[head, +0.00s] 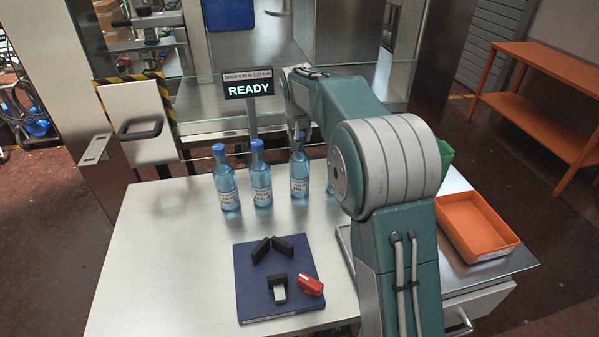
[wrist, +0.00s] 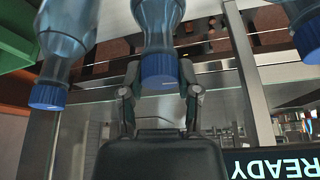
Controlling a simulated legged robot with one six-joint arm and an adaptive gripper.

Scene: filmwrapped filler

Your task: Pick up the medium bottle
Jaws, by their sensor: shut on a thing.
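Several clear blue bottles with blue caps and white labels stand in a row on the metal table. From the left in the head view they are the first bottle (head: 226,187), the second bottle (head: 261,182) and the third bottle (head: 299,175). Another bottle (head: 330,182) is mostly hidden behind my arm. My gripper (head: 300,130) is over the third bottle, pointing down. In the wrist view my gripper (wrist: 160,72) is shut on this bottle (wrist: 158,25) around its neck and cap. It is upright; I cannot tell whether its base touches the table. Which bottle is medium is unclear.
A blue pad (head: 255,302) with black blocks and a red piece lies on the front of the table (head: 165,250). An orange tray (head: 478,228) is at the right. A READY display (head: 248,88) stands behind the bottles. The left of the table is clear.

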